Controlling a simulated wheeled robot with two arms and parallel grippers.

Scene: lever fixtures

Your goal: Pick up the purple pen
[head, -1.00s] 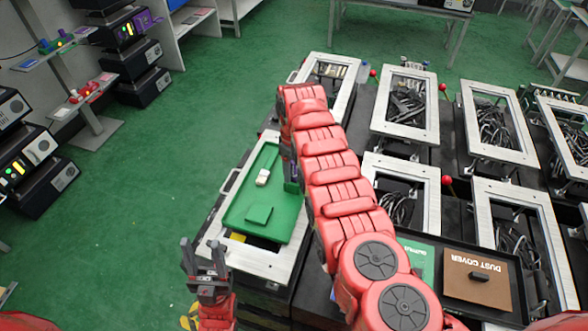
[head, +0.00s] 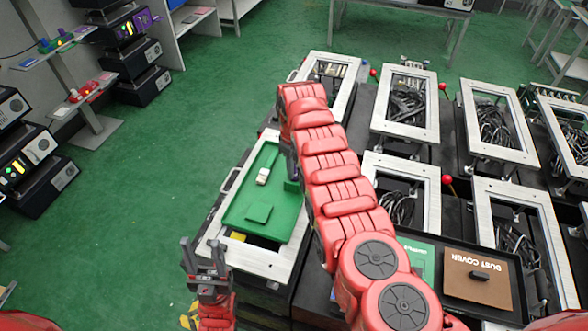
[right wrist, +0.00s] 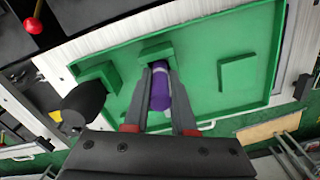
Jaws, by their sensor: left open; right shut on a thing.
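The purple pen (right wrist: 160,92) shows in the right wrist view between the two fingers of my right gripper (right wrist: 161,72). The gripper is shut on it. The pen's far end is close to a raised green holder (right wrist: 157,53) on the green tray (right wrist: 215,35); I cannot tell if they touch. My left gripper (head: 204,245) is open and empty, in front of the tray's near left corner.
A small white item (head: 263,176) and a green raised block (head: 258,212) are on the tray. Several silver-framed boxes of cables (head: 405,105) stand to the right. A black tray with a brown dust cover (head: 477,279) is at the lower right.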

